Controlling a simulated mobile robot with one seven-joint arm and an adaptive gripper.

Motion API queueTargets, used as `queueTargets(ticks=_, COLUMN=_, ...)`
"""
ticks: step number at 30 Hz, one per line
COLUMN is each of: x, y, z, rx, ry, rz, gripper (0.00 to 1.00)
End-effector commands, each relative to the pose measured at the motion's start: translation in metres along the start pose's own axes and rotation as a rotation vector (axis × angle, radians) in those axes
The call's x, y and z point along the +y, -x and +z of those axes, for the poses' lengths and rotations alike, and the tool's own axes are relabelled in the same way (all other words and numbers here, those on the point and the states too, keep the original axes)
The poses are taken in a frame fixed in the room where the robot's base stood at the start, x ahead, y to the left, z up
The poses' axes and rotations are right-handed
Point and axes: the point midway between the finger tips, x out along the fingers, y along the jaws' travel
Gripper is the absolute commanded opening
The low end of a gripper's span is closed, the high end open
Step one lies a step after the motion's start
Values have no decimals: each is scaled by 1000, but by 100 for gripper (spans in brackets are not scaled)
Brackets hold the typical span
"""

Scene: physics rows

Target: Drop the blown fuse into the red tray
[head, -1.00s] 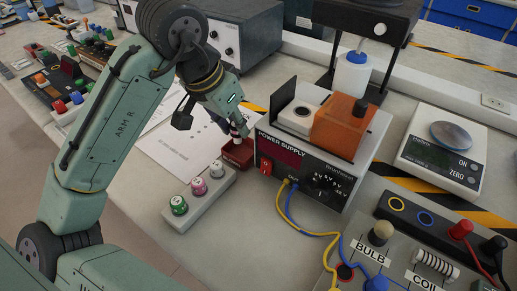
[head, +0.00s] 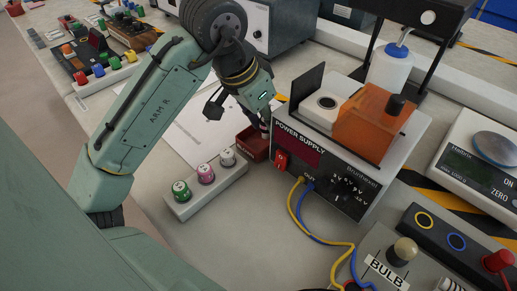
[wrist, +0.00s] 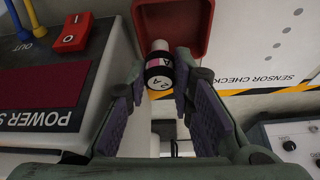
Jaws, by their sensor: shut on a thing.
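My gripper (wrist: 160,88) is shut on a small cylindrical fuse with a white end, a pink band and a black lettered band; the fuse (wrist: 158,70) sits between the fingertips in the wrist view. The red tray (wrist: 166,12) is just beyond it there. In the head view my gripper (head: 262,112) is beside the power supply, with the fuse (head: 265,128) partly hidden at the tray's right side. The red tray (head: 251,145) lies on the bench. I cannot tell whether the fuse touches it.
The power supply (head: 324,178) stands close on the right, with yellow and blue leads in front. A pale rack (head: 205,190) with green, pink and white round-topped pieces lies in front of the tray. A white paper sheet (head: 195,135) lies behind the rack.

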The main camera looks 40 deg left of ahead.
Motion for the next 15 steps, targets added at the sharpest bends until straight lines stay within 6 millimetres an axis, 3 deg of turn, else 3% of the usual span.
queueTargets(ticks=1, x=0, y=-11, z=5, rx=-2, ry=1, rz=-2, gripper=1)
queueTargets(ticks=4, x=0, y=-18, z=8, rx=-1, ry=0, rz=-1, gripper=1)
queueTargets(ticks=14, x=0, y=-19, z=8, rx=0, ry=-1, rz=0, gripper=1)
queueTargets(ticks=15, x=0, y=-19, z=8, rx=0, ry=-1, rz=0, gripper=24)
